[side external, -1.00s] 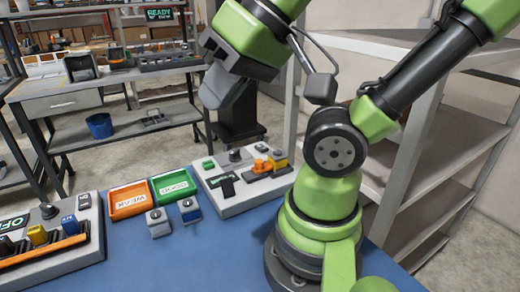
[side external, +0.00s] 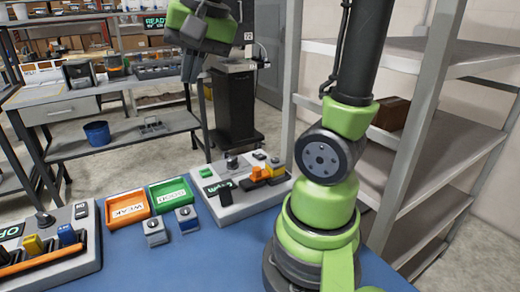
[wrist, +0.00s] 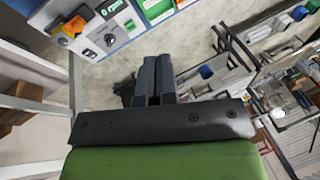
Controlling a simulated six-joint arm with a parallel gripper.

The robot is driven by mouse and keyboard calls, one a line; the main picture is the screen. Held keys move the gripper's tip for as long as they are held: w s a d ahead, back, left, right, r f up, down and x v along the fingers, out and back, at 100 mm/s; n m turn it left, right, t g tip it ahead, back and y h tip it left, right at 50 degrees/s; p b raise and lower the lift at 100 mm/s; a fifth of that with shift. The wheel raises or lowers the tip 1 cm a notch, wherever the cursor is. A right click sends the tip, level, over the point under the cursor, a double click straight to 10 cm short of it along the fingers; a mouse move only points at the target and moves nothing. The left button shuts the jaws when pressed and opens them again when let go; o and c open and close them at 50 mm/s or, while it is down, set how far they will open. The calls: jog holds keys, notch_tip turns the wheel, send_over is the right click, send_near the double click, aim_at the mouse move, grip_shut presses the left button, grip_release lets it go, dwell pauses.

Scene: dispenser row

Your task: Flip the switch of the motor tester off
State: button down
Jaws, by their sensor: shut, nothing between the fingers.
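The motor tester (side external: 245,190) is a light grey panel on the blue bench, right of the coloured trays. It carries a small display with green text, a dark knob (side external: 232,162), and orange (side external: 262,173) and yellow parts. In the wrist view the tester (wrist: 118,30) is at the upper left and its display (wrist: 112,8) reads 0 rpm. Which part is the switch, and its position, I cannot tell. My gripper (side external: 190,72) is shut and empty, raised well above and behind the tester, touching nothing. Its closed fingers show in the wrist view (wrist: 158,62).
An orange WEAK tray (side external: 127,208) and a green GOOD tray (side external: 172,193) lie left of the tester, with two small grey blocks in front. Another panel (side external: 60,262) with yellow and blue pieces is at far left. Grey shelving (side external: 440,130) stands at right.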

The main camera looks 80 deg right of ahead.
jog(key=w+d+f+m+g, duration=0.25)
jog(key=d+m, duration=0.25)
jog(key=d, duration=0.5)
jog(key=m+g+y, duration=0.1)
jog(key=m+g, duration=0.2)
jog(key=m, duration=0.7)
send_over(261, 156)
jog(key=w+d, duration=0.2)
notch_tip(261, 156, down, 12)
jog(key=shift+s+a+r, duration=0.15)
jog(key=shift+s+a, duration=0.05)
jog(key=shift+a, duration=0.05)
jog(key=f, duration=0.4)
jog(key=s+a+f, duration=0.1)
jog(key=f, duration=0.9)
jog(key=shift+s+a, duration=0.15)
jog(key=shift+a, duration=0.05)
jog(key=shift+r, duration=0.1)
